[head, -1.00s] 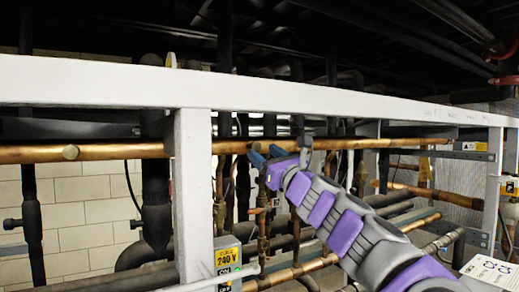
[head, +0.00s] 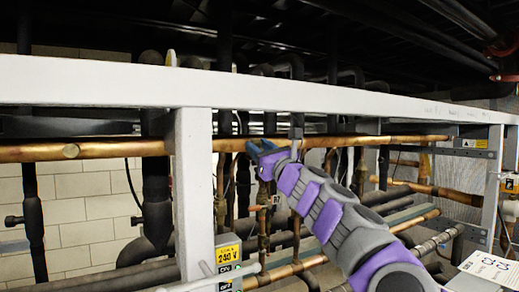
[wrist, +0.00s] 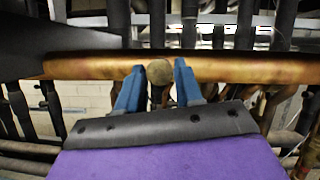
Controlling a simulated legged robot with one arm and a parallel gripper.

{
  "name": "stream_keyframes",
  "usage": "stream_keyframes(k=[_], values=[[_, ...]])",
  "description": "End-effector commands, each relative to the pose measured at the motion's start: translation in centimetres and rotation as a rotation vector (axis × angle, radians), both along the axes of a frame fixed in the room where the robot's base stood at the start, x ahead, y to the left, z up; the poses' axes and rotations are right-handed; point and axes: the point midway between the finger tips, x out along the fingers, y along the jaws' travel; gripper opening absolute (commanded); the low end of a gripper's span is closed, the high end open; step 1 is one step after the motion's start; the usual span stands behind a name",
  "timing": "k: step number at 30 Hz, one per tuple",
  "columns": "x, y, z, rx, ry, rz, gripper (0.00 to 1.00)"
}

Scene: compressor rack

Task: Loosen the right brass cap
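The right brass cap (wrist: 160,72) shows in the wrist view as a dull round end on the copper pipe (wrist: 235,70). My gripper (wrist: 159,73) has its two blue fingers apart, one on each side of the cap, with small gaps visible. I cannot tell how far the fingertips reach along it. In the head view, my gripper (head: 262,148) is up at the long copper pipe (head: 115,149), right of the white post, and hides the right cap. Another round brass cap (head: 71,151) sits farther left on the pipe.
A white beam (head: 110,82) runs across above the pipe, and a white post (head: 193,190) stands left of my gripper. A 240 V box (head: 228,260) is at the post's foot. Dark vertical pipes (head: 155,190) and thinner copper pipes crowd behind.

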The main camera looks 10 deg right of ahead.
Motion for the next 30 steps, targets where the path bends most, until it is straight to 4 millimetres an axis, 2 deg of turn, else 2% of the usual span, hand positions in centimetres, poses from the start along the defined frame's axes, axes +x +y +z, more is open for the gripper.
stream_keyframes(k=[1, 11, 20, 30], values=[[0.0, 0.0, 0.0, 0.0, 0.0, 0.0, 0.3], [-0.01, 0.0, 0.01, 0.0, 0.0, 0.0, 0.0], [0.0, -0.06, 0.1, -0.039, -0.013, 0.0, 0.0], [0.05, -0.26, 0.31, -0.257, -0.082, 0.001, 0.0]])
